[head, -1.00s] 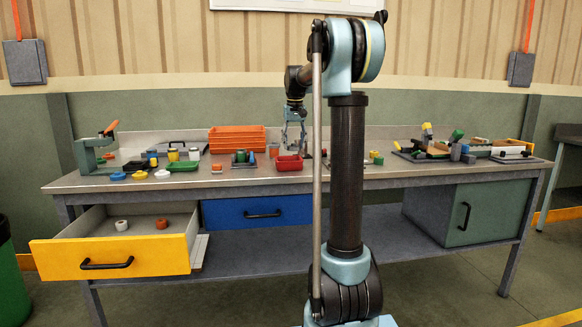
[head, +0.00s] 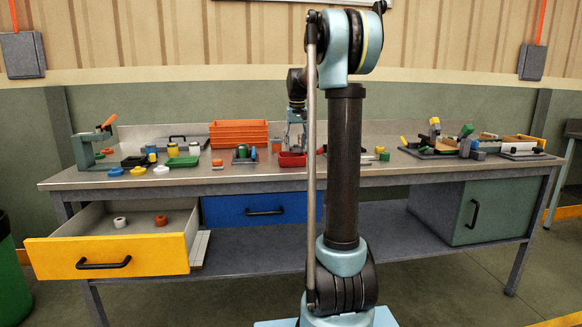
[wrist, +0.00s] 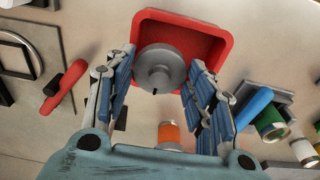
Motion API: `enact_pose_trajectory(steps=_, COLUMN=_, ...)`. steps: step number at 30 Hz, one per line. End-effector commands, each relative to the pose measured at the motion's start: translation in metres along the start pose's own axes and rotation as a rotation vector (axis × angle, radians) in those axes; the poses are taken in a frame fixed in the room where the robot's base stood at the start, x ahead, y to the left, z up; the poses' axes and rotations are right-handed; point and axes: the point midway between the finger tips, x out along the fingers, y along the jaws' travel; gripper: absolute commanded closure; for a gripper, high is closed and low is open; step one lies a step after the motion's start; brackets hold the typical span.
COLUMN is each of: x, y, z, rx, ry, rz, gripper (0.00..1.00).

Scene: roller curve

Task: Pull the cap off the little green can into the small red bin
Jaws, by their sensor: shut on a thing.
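My gripper (wrist: 158,85) is shut on a round grey cap (wrist: 158,68) with a small knob in its middle. One finger is on each side of it. The cap is over the small red bin (wrist: 219,42), inside its outline in the wrist view; its exact height cannot be told. In the head view my gripper (head: 295,138) is right above the red bin (head: 292,160). The little green can (wrist: 270,123) stands beside a blue lever in a fixture (wrist: 290,105), to the right in the wrist view; the fixture (head: 244,161) is left of the bin in the head view.
An orange can (wrist: 170,134) stands close to the bin. A red lever (wrist: 65,86) lies on the other side. A yellow drawer (head: 110,256) is open at the lower left.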

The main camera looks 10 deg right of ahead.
Motion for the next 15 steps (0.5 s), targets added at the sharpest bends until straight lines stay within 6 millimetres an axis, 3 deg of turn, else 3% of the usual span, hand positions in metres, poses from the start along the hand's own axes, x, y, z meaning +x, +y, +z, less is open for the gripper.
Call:
enact_pose_trajectory(steps=12, x=0.0056, y=-0.0002, z=0.0009, rx=0.0, ry=0.0, rz=0.0, gripper=0.62)
enact_pose_trajectory(steps=13, x=0.0056, y=-0.0002, z=0.0009, rx=0.0, ry=0.0, rz=0.0, gripper=0.46)
enact_pose_trajectory(steps=15, x=0.0056, y=-0.0002, z=0.0009, rx=0.0, ry=0.0, rz=0.0, gripper=0.3)
